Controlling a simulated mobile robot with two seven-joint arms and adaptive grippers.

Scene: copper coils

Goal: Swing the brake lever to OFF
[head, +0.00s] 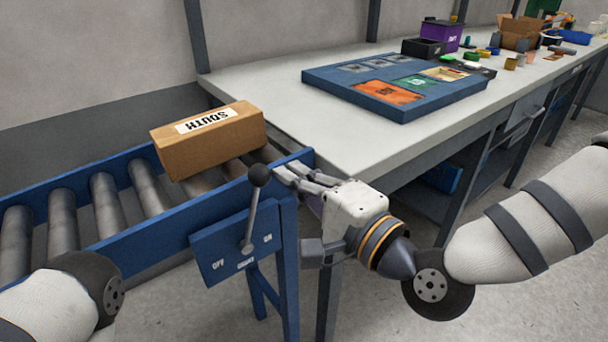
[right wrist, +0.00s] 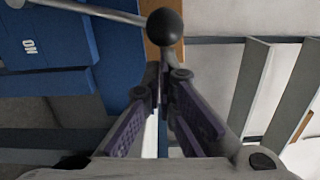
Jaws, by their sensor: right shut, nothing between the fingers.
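The brake lever (head: 254,208) is a thin grey rod with a black ball knob (head: 259,174), mounted on a blue plate (head: 215,250) on the conveyor's side. The plate is marked OFF at left and ON at right. The lever stands nearly upright, leaning slightly toward the ON side. My right gripper (head: 282,172) is shut and empty, just right of the knob in the head view. In the right wrist view, the knob (right wrist: 165,27) shows just beyond the closed fingertips (right wrist: 162,72); I cannot tell whether they touch. My left gripper is out of view; only part of that arm shows.
A cardboard box (head: 210,145) labelled SOUTH lies on the blue roller conveyor (head: 130,232) behind the lever. A pale workbench (head: 265,85) with a blue tray board (head: 330,82) and several small items stands at right. Open space lies left of the lever, above the plate.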

